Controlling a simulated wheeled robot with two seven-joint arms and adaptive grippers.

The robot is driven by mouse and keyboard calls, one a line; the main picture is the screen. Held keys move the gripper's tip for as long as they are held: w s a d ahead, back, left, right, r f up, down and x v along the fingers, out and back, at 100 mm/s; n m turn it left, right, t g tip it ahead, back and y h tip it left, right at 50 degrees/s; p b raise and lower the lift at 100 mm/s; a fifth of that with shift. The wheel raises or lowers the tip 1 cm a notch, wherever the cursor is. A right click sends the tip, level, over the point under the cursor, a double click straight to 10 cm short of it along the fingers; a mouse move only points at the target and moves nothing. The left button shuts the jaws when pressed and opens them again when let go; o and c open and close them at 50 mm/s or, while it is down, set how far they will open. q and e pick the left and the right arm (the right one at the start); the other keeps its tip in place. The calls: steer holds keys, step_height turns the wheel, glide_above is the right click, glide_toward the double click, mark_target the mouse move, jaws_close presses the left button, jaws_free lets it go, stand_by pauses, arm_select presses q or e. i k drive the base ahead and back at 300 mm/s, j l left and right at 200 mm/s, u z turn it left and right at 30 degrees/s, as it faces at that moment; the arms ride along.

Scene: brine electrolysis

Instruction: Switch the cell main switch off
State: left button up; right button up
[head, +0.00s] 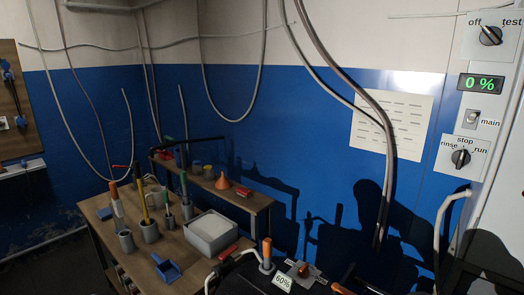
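The main switch (472,117) is a small toggle on a light plate at the right of the head view, with the label "main" beside it. Its lever is too small to tell which way it sits. Below the switch is a rinse/stop/run knob (461,158). Neither of my grippers shows clearly in this view.
A wooden bench (90,208) at the left holds a grey tub (211,233), a blue scoop (167,269) and several grey cups with tools. An orange funnel (223,181) sits on the shelf behind. Thick cables (388,150) hang left of the panel. A "60%" tag (282,281) is at the bottom.

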mark_target(472, 116)
steer(key=z, duration=1.35)
steer(key=l, duration=0.2)
steer(key=i+l, duration=0.15)
steer(key=l, duration=0.15)
steer(key=i+l, duration=0.1)
steer(key=l, duration=0.15)
steer(key=i+l, duration=0.15)
steer(key=l, duration=0.15)
steer(key=i+u, duration=0.1)
steer(key=i+l, duration=0.05)
steer(key=i, duration=0.05)
